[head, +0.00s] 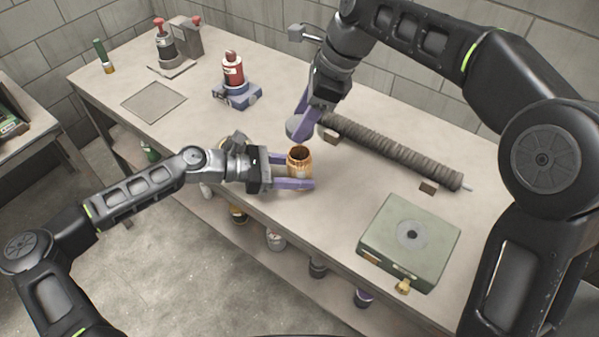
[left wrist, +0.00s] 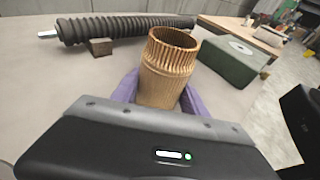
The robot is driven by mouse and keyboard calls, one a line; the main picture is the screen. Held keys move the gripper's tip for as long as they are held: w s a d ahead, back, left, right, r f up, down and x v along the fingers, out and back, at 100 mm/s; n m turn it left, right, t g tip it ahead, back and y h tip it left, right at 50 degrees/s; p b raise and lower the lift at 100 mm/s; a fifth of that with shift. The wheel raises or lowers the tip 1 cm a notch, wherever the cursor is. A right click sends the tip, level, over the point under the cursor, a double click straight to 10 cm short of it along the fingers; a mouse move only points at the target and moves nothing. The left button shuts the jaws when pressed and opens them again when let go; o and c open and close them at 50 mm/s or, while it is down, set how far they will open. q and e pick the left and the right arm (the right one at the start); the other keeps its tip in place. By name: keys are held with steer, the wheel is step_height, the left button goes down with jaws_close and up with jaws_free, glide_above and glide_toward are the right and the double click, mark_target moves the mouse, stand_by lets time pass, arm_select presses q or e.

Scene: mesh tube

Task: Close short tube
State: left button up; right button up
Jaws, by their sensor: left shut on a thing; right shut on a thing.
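The short tube (head: 300,163) is a copper-brown ribbed cylinder. It stands upright with its open mouth facing up, and its hollow inside shows in the left wrist view (left wrist: 167,75). My left gripper (head: 298,171) is shut on it, with purple fingers on either side near the table's front edge. My right gripper (head: 301,127) is shut on a grey round disc-like piece (head: 294,128), likely a cap, just behind and above the tube, apart from it. Much of that piece is hidden by the purple finger.
A long dark ribbed tube (head: 395,155) lies on small wooden blocks to the right. A green box (head: 410,243) with a round disc on top stands at the front right. A red bottle on a blue base (head: 236,94) and a flat square plate (head: 153,102) are at the left.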

arm_select(q)
jaws_close()
arm_select(e)
glide_above(302, 146)
steer(key=s, duration=0.2)
steer(key=shift+s+f, duration=0.1)
steer(key=shift+f, duration=2.4)
steer(key=shift+f, duration=0.15)
steer(key=shift+f, duration=0.8)
steer(key=shift+f, duration=0.55)
